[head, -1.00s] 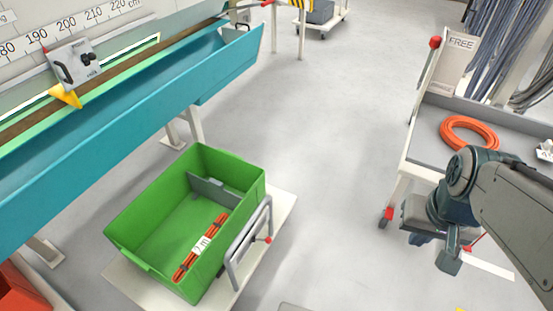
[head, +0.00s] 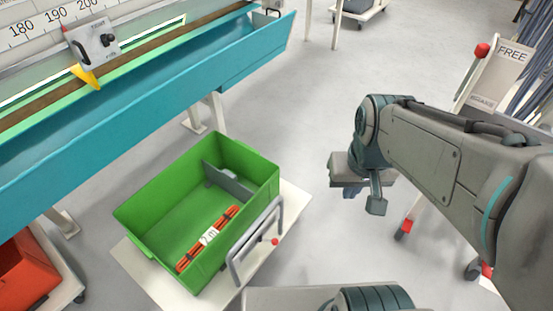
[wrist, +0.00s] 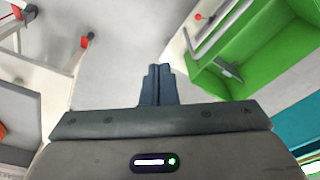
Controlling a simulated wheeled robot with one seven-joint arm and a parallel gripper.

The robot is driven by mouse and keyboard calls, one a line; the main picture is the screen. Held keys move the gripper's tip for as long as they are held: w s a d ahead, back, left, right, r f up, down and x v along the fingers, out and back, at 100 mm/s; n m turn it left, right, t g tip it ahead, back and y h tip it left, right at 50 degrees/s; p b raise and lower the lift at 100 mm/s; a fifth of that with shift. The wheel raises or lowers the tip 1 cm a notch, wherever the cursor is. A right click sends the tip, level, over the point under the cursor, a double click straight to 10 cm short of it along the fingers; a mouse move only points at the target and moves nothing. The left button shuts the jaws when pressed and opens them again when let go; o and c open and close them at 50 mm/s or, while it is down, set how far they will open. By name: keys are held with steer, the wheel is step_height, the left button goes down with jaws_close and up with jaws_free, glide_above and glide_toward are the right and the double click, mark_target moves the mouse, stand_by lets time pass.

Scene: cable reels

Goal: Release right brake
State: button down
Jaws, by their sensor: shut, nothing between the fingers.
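A red-knobbed lever (head: 482,50) stands at the cart on the right, beside a sign (head: 512,53) reading FREE at its top and BRAKE lower down. The knob is level with the FREE end. The cart's casters carry red parts, one left (head: 404,228) and one right (head: 487,270); red parts also show in the wrist view (wrist: 87,41). Which of these is the right brake, I cannot tell. My gripper (head: 376,207) hangs left of the cart, over the floor. In the wrist view its fingers (wrist: 158,70) are together and empty, touching nothing.
A green crate (head: 130,222) holding an orange bundle (head: 208,239) sits on a white trolley with a grey handle (head: 232,271) and small red knob (head: 275,241). A teal trough (head: 160,95) runs along the left. An orange bin (head: 25,272) is at lower left. Floor behind the crate is clear.

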steer(key=w+a+f+n+g+y+b, duration=0.1)
steer(key=w+f+n+b, duration=0.3)
steer(key=f, duration=0.7)
steer(key=w+a+f+n+g+y+b, duration=0.1)
steer(key=w+f+n+b, duration=0.4)
steer(key=f, duration=0.6)
steer(key=w+a+f+n+g+y+b, duration=0.1)
steer(key=w+a+f+n+y+b, duration=0.2)
steer(key=w+f, duration=0.5)
step_height(320, 180, down, 4)
steer(key=a+n+b, duration=0.1)
steer(key=a+b, duration=0.1)
steer(key=shift+w+r+n+g+b, duration=0.2)
steer(key=shift+w+n+g+b, duration=0.1)
steer(key=shift+w+n+b, duration=0.1)
steer(key=shift+s+a, duration=0.1)
steer(key=b, duration=0.4)
glide_toward(275, 242)
steer(key=w+f, duration=0.4)
steer(key=f, duration=0.1)
steer(key=s+a, duration=0.1)
steer(key=s+a+f+b, duration=0.1)
steer(key=shift+s+a+f, duration=0.15)
steer(key=shift+s+f, duration=0.15)
steer(key=shift+s, duration=0.05)
